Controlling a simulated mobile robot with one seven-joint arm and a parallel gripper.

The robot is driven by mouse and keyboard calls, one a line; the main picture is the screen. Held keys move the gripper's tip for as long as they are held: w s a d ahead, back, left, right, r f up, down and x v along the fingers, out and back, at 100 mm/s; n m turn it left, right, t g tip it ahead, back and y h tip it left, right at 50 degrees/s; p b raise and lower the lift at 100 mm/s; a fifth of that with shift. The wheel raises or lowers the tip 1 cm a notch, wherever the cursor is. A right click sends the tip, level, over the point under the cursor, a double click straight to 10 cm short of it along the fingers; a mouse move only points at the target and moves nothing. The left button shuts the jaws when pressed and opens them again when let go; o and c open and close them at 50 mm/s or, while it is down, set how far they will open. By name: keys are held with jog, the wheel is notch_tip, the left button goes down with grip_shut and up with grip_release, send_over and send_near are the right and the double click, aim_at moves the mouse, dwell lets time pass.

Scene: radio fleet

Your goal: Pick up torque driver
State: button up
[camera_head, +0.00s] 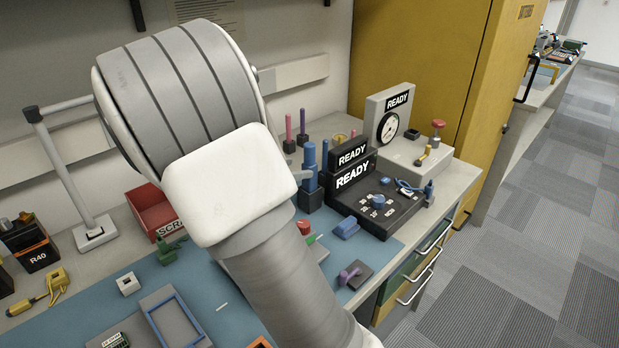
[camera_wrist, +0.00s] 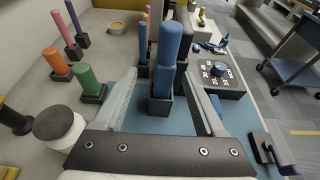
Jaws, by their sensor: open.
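Several upright tools with coloured handles stand in small black holders, and no label shows which one is the torque driver. A thick blue tool (camera_wrist: 169,42) stands upright in a black holder (camera_wrist: 160,106), in line with the space between my fingers. In the head view the blue tool (camera_head: 310,156) stands just right of my arm. My gripper (camera_wrist: 160,76) is open, with one grey finger on each side of the blue tool. Contact cannot be told. In the head view my arm hides most of the gripper.
A black READY unit (camera_head: 378,206) with knobs stands close right of the blue tool. Green (camera_wrist: 90,80) and orange (camera_wrist: 55,60) tools stand to the left in the wrist view. A red bin (camera_head: 155,211) and a yellow cabinet (camera_head: 420,60) are nearby.

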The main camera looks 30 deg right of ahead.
jog(key=d, duration=0.1)
jog(key=d+f+b, duration=0.2)
jog(key=d, duration=0.1)
jog(key=shift+w+d+f, duration=0.1)
jog(key=shift+w+f, duration=0.05)
jog(key=shift+f, duration=0.1)
jog(key=shift+w+d+f, duration=0.1)
jog(key=shift+w+d, duration=0.05)
jog(key=shift+d, duration=0.25)
grip_shut()
dwell(1.0)
